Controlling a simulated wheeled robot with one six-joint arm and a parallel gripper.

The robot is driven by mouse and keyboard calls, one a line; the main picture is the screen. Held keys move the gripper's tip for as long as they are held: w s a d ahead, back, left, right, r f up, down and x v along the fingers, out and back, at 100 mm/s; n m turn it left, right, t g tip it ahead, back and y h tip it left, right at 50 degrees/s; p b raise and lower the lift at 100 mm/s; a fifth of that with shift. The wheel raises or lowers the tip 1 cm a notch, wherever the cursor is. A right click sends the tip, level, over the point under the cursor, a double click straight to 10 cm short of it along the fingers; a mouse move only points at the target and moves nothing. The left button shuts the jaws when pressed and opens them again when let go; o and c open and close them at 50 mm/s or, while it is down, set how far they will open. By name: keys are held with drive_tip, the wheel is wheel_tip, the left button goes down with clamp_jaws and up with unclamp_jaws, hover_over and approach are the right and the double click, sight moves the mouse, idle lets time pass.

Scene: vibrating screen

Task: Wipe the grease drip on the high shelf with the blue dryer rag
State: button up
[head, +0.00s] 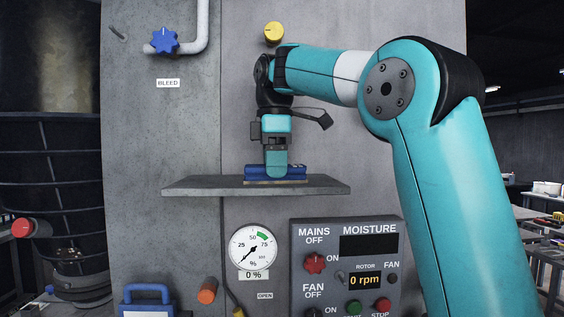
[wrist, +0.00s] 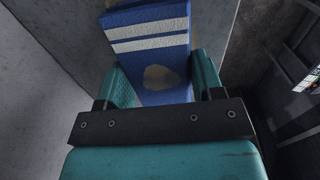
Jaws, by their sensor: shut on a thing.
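The blue rag (head: 258,171) lies low on the high shelf (head: 190,185), with my gripper (head: 276,168) shut on it from above. In the wrist view the rag (wrist: 150,20) has two white stripes and a tan patch between my teal fingers (wrist: 163,88). A thin yellowish strip (head: 275,182) shows along the rag's lower front edge, at the shelf top. I cannot tell whether that strip is grease or part of the rag. No other grease drip is visible; the rag and gripper cover that part of the shelf.
A grey panel stands behind the shelf, with a yellow knob (head: 274,32) above and a blue valve handle (head: 164,41) at upper left. A gauge (head: 253,248) and a control box (head: 345,270) sit below. The shelf's left and right ends are bare.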

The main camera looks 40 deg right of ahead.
drive_tip(key=shift+w+a+f, duration=0.1)
drive_tip(key=shift+w+a, duration=0.25)
drive_tip(key=shift+a, duration=0.15)
drive_tip(key=shift+s+d, duration=0.6)
drive_tip(key=shift+d, duration=0.35)
drive_tip(key=shift+s+d+r+p, duration=0.2)
drive_tip(key=shift+s+d+p, duration=0.05)
drive_tip(key=shift+d+p, duration=0.1)
drive_tip(key=shift+w+a+r+p, duration=0.1)
drive_tip(key=shift+w+a+p, duration=0.5)
drive_tip(key=shift+a, duration=0.4)
drive_tip(key=shift+w+a+f, duration=0.2)
drive_tip(key=shift+w+a, duration=0.1)
drive_tip(key=shift+a, duration=0.1)
drive_tip(key=shift+s+d+f+b, duration=0.15)
drive_tip(key=shift+s+d, duration=0.25)
drive_tip(key=shift+d, duration=0.15)
drive_tip(key=shift+s+d+f+b, duration=0.1)
drive_tip(key=shift+s+d+b, duration=0.05)
drive_tip(key=shift+s+d, duration=0.4)
drive_tip(key=shift+d, duration=0.35)
